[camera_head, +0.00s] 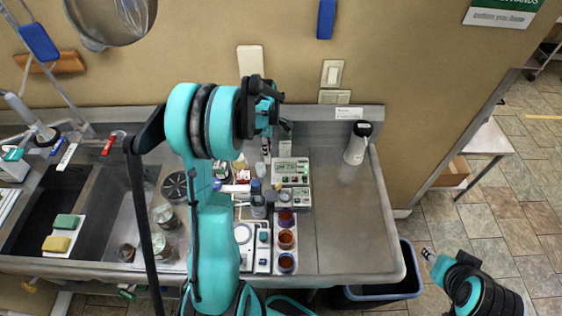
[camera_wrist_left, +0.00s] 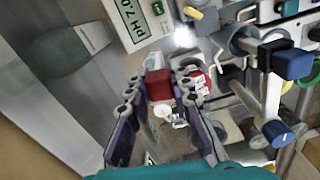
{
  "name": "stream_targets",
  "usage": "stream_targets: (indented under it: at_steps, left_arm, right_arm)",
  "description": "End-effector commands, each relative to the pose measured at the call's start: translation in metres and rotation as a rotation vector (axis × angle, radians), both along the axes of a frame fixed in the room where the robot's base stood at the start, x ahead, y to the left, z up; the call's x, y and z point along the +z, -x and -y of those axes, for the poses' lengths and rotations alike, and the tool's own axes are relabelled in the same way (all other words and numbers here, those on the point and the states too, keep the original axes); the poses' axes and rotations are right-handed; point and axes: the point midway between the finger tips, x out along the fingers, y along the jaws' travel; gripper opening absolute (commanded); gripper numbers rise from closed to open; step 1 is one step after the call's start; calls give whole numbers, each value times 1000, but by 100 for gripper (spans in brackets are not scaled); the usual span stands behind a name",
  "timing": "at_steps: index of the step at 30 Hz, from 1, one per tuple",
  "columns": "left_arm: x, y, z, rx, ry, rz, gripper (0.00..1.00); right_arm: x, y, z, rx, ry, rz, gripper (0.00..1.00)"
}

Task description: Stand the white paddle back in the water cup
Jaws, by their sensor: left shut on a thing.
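My left gripper (camera_head: 270,125) hangs over the back of the steel counter, left of the white bottle. In the left wrist view its two fingers (camera_wrist_left: 161,88) close on a red block-shaped piece (camera_wrist_left: 158,84). A small white rounded part (camera_wrist_left: 162,110) shows just beside this piece; I take the two together as the white paddle, though the joint between them is not clear. I cannot single out the water cup for sure; a greyish clear container (camera_head: 258,207) stands among the items below the gripper. My right gripper (camera_head: 428,254) is at the lower right, apart from the counter, its jaw state unclear.
Meters (camera_head: 292,172) stand on the counter, with three cups of reddish-brown liquid (camera_head: 286,239) in front. A white bottle (camera_head: 357,143) stands at the back right. The sink (camera_head: 130,200) lies left. The counter's right part (camera_head: 350,220) is clear.

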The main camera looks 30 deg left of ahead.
Motion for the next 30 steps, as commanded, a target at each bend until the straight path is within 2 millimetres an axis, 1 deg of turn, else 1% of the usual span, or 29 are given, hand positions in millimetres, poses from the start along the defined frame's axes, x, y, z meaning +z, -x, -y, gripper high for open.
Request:
stream_targets:
  at_steps: [1,3,7,14,25,30]
  left_arm:
    - [5,-4,-15,45,0,0,0]
    - [4,-7,-30,93,0,0,0]
    - [1,-9,-43,139,0,0,0]
    - [-11,-9,-44,143,0,0,0]
    - [-48,-9,-43,141,0,0,0]
    - [-67,-9,-43,141,0,0,0]
  right_arm:
    - [11,0,0,0,0,0,40]
    - [16,0,0,0,0,0,40]
    - [18,0,0,0,0,0,40]
    - [11,0,0,0,0,0,40]
    - [-8,0,0,0,0,0,40]
    - [-27,0,0,0,0,0,40]
